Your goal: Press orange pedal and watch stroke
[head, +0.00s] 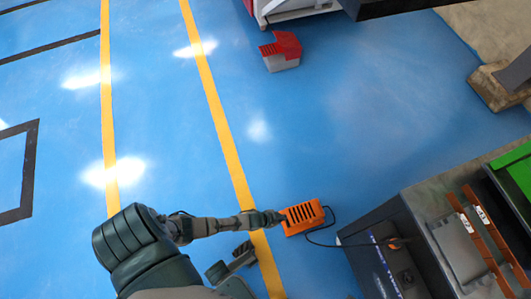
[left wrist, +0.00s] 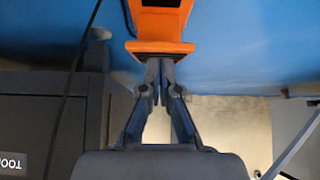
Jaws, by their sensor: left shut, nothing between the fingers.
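The orange pedal (head: 303,217) lies on the blue floor, with dark slots across its top and a black cable running from it toward the grey machine. In the left wrist view the orange pedal (left wrist: 160,28) is at the top centre, just beyond my fingertips. My left gripper (head: 279,217) reaches in from the left and its tip is at the pedal's left end. In the left wrist view my left gripper (left wrist: 158,64) is shut and empty, its tips overlapping the pedal's lower edge. I cannot tell whether they touch or press it. My right gripper is not in view.
The grey machine (head: 385,250) with copper-coloured bars (head: 478,235) on top stands at the lower right. A red and grey pedal-like box (head: 281,51) sits on the floor at the top. A yellow floor line (head: 215,105) runs past the pedal's left. Blue floor around is mostly clear.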

